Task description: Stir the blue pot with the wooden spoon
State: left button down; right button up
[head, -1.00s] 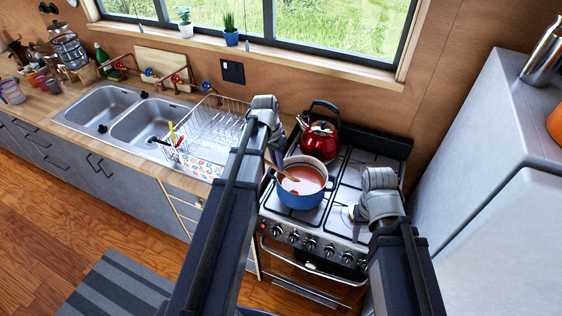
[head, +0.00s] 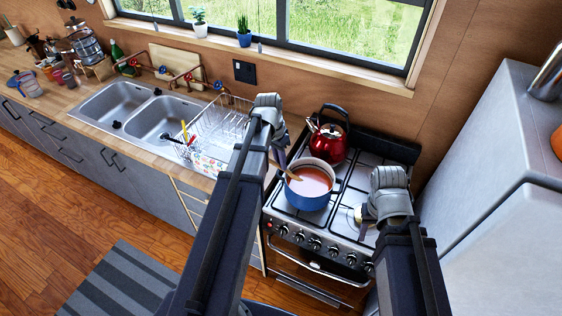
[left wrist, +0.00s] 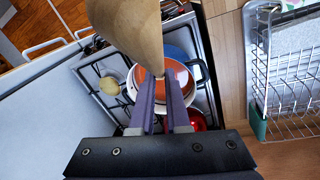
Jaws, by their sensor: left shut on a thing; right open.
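The blue pot (head: 308,199) stands on the stove's front left, filled with orange-red soup; it also shows in the left wrist view (left wrist: 131,88). The wooden spoon (head: 283,170) leans into the pot from the left rim, and its lower end meets the soup. My left gripper (head: 277,153) is above the pot's back left side, shut on the spoon's handle. In the left wrist view the spoon (left wrist: 125,28) looms large near the camera and hides part of the pot. My right gripper (head: 362,214) is open and empty above the stove, right of the pot.
A red kettle (head: 329,143) stands on the burner behind the pot, close to my left gripper. A wire dish rack (head: 222,125) is left of the stove. A grey fridge (head: 470,150) bounds the right side. A pale round thing (left wrist: 109,86) lies on the stove right of the pot.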

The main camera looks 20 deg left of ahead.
pick_arm(q)
notch_tip(320, 180, up, 5)
jog(key=p, duration=0.5)
jog(key=shift+r, duration=0.1)
dwell(0.4)
